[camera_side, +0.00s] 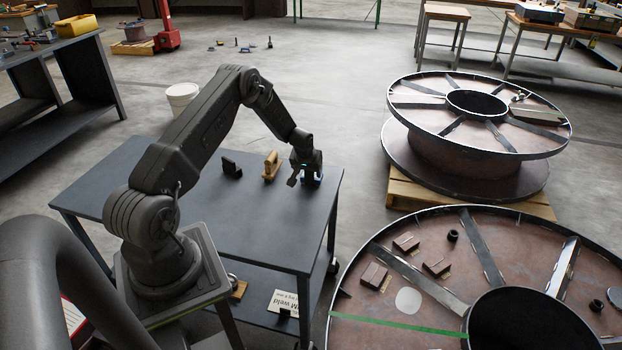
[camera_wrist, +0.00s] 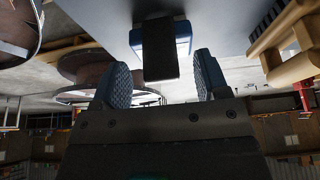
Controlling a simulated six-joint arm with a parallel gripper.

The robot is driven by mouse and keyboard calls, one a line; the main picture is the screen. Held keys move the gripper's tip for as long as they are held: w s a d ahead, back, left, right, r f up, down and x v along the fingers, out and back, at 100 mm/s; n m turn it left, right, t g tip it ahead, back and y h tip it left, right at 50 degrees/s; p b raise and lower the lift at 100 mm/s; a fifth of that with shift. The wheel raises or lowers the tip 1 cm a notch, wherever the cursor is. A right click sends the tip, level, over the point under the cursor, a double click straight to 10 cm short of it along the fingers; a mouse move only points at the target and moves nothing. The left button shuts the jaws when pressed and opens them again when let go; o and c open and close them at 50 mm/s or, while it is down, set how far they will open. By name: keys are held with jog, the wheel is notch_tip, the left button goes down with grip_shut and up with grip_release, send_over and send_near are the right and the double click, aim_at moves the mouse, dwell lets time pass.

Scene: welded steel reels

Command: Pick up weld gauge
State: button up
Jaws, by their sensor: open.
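A blue object with a black block-like part (camera_wrist: 160,48) stands on the grey table (camera_side: 215,222); its blue part (camera_side: 313,180) shows at the table's right side in the side view. I cannot tell for sure that it is the weld gauge. My gripper (camera_side: 305,181) is over it, jaws open. In the wrist view the fingers of my gripper (camera_wrist: 162,75) are apart, with the black part ahead between them. I cannot tell whether they touch it. Its lower part is partly hidden by the gripper in the side view.
A tan wooden-looking tool (camera_side: 271,166) stands close by on the table and shows in the wrist view (camera_wrist: 290,45). A black item (camera_side: 231,168) stands further left. Large steel reels (camera_side: 470,150) lie to the right. The table's front is clear.

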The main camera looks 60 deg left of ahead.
jog(key=shift+x, duration=1.45)
jog(key=shift+c, duration=0.2)
jog(key=shift+r, duration=0.1)
jog(key=c, duration=1.1)
jog(key=shift+r, duration=0.1)
